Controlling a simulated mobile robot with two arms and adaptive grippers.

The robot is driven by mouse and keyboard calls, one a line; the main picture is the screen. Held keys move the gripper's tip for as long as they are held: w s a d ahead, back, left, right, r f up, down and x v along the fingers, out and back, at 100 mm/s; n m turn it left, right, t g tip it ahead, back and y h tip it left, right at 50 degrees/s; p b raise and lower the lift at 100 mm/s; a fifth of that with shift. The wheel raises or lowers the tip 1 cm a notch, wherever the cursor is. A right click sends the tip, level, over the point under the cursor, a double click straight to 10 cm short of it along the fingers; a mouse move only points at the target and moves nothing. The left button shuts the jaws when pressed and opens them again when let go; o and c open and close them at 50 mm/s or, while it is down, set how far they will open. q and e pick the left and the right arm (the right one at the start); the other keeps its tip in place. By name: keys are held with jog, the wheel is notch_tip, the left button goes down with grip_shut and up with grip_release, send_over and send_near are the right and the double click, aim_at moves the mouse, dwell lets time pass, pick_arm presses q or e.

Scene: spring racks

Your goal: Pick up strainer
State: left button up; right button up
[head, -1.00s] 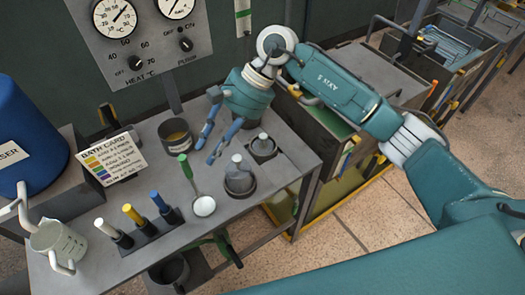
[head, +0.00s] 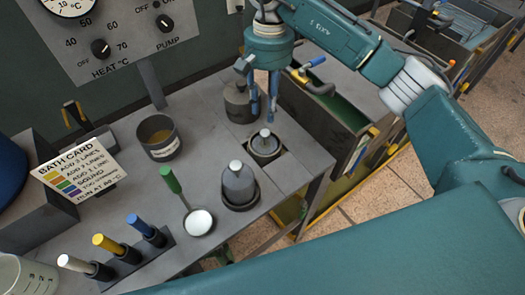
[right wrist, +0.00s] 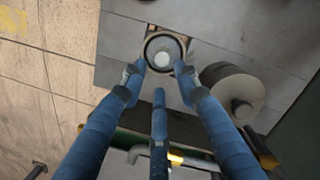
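A round grey mesh-like piece with a pale knob, which looks like the strainer (head: 264,146), sits in a square opening in the grey bench top. It also shows in the right wrist view (right wrist: 166,45). My right gripper (head: 263,108) hangs fingers-down just above and behind it in the head view. Its blue fingers are spread and empty. In the right wrist view the fingertips (right wrist: 160,74) are near the strainer's lower edge; contact cannot be told. A green-handled ladle (head: 199,221) with white contents lies further left. My left gripper is not in view.
A cup (head: 160,150), bath card (head: 75,170) and a rack of coloured rods (head: 140,262) are further left. The bench edge is close on the right.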

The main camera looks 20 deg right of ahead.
aim_at(265, 131)
notch_tip(265, 131, down, 5)
jog(key=shift+a+f+p, duration=0.1)
jog(key=shift+f+p, duration=0.1)
jog(key=shift+p, duration=0.5)
jog(key=shift+s+f, duration=0.1)
jog(key=shift+f, duration=0.25)
jog(key=shift+f+p, duration=0.6)
jog(key=f, duration=0.1)
jog(key=f+p, duration=0.2)
jog(key=shift+s+a+f, duration=0.1)
jog(key=shift+s+f, duration=0.2)
jog(key=shift+f, duration=0.4)
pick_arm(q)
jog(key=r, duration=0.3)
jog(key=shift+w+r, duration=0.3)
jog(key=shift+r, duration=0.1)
pick_arm(e)
grip_shut()
